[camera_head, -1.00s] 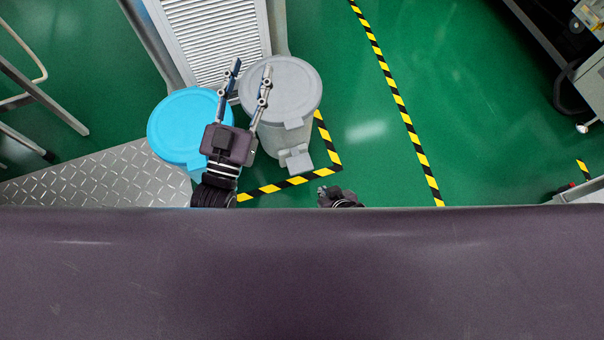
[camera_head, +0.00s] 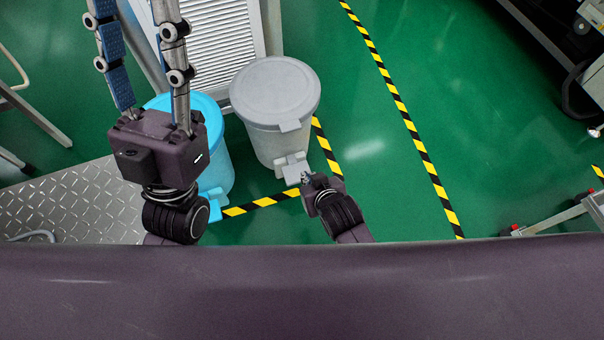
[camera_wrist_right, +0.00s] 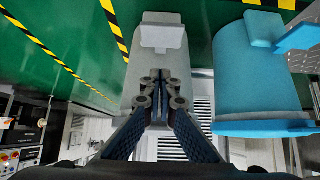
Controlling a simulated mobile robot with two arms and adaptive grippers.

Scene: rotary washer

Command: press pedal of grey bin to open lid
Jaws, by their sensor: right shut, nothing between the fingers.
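The grey bin (camera_head: 270,140) stands upright on the green floor with its round lid (camera_head: 275,92) shut. Its pedal (camera_head: 292,168) sticks out low at the front. My right gripper (camera_head: 306,179) is shut and empty, close by the pedal in the head view. In the right wrist view its closed fingers (camera_wrist_right: 159,78) overlap the grey bin's body (camera_wrist_right: 180,60), with the pedal (camera_wrist_right: 161,36) above them in the picture. I cannot tell whether they touch it. My left gripper (camera_head: 142,18) is raised at the left with its fingers apart and empty; its tips run past the top edge.
A blue bin (camera_head: 213,150) stands left of the grey bin, partly hidden by my left gripper; it also shows in the wrist view (camera_wrist_right: 255,70). A louvred panel (camera_head: 210,40) stands behind the bins. Yellow-black tape (camera_head: 262,202) marks the floor. Green floor right of the grey bin is clear.

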